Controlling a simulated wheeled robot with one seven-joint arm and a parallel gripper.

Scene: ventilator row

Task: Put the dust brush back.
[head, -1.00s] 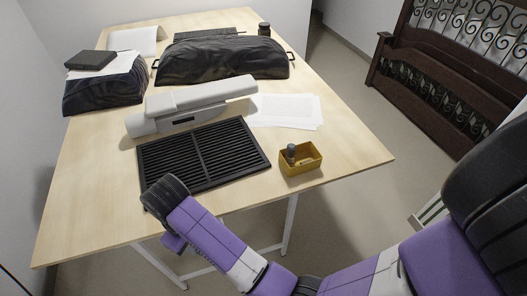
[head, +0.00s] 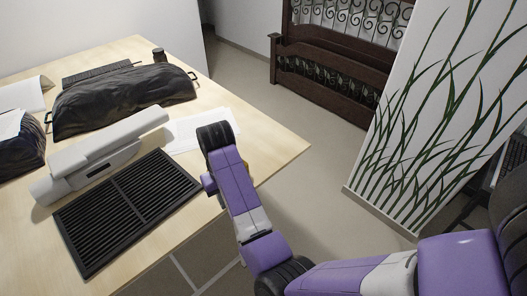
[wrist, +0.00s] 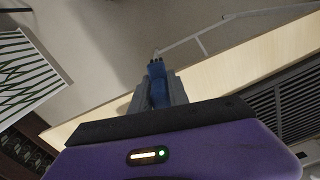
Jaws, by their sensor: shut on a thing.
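My gripper (wrist: 157,88) is shut on a blue piece (wrist: 157,70) with dark tips, which I take to be the dust brush; only a short part of it shows between the grey fingers. In the wrist view it is over the table's edge, with floor beyond. In the head view my forearm and wrist cover the fingers and what they hold. The wrist is at the table's right side, in front of the white papers (head: 188,134).
A black slatted grille (head: 128,210) lies on the wooden table (head: 270,150), beside a long grey-white device (head: 105,155). A black-covered bulky thing (head: 120,98) stands behind. A white panel with painted leaves (head: 400,130) and a dark brown bench (head: 325,85) stand right of the table.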

